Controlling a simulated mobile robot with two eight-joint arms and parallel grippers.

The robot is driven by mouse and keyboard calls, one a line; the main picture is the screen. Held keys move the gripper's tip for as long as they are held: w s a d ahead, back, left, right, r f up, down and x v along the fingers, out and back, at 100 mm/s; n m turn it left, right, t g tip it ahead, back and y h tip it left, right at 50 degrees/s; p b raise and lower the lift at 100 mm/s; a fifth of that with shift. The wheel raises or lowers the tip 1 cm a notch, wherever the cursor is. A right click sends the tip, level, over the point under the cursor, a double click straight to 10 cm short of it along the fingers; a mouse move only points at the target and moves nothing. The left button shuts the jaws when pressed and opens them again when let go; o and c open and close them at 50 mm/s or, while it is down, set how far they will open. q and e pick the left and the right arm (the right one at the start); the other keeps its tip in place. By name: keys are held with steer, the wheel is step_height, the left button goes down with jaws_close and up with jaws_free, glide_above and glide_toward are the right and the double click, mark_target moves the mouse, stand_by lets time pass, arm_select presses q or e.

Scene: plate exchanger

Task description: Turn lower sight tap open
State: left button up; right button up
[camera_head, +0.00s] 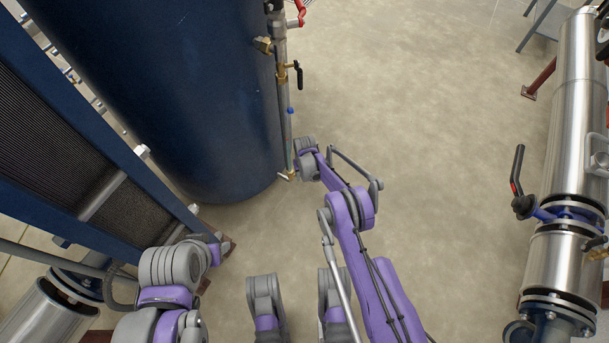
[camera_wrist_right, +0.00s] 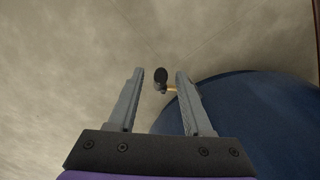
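A thin upright sight tube (camera_head: 287,125) runs down beside the blue tank (camera_head: 190,90) in the head view. A small brass tap (camera_head: 287,176) sits at its lower end. My right arm reaches to just right of it, and its fingers are hidden there. In the right wrist view, my right gripper (camera_wrist_right: 160,73) is open.
A tap with a black lever (camera_head: 298,76) and a red-handled valve (camera_head: 298,14) sit higher on the pipework. A blue-framed plate stack (camera_head: 75,150) stands left. A steel pipe (camera_head: 580,90) with a black-levered valve stands right. The floor between is clear.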

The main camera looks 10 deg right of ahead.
step_height(320, 180, up, 11)
steer(key=p, duration=0.3)
steer(key=shift+s+f, duration=0.1)
stand_by(0.4)
